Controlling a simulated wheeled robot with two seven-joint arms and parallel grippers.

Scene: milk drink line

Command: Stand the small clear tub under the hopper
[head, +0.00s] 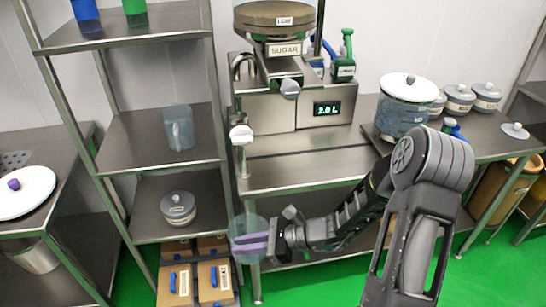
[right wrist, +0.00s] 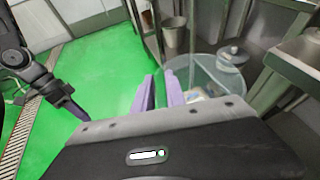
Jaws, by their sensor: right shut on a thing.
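A clear round tub (head: 248,224) is held in front of the left end of the steel bench. My right gripper (head: 252,243) is shut on its wall with purple fingers. The right wrist view shows the tub (right wrist: 210,75) beyond the fingers (right wrist: 160,92), its open rim upward. The hopper labelled SUGAR (head: 284,62) stands at the back of the bench, with a grey spout knob (head: 289,89) below it, above and right of the tub. My left arm is absent from the head view; its gripper (right wrist: 76,108) shows small at the left of the right wrist view, its opening unclear.
The bench top (head: 300,170) is bare before the machine with the 2.0 L display (head: 327,109). A tap (head: 241,134) stands at its left edge. A large lidded pot (head: 402,115) stands right. A shelf rack (head: 150,135) on the left holds a clear jug (head: 179,128) and a lidded pot (head: 178,208).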

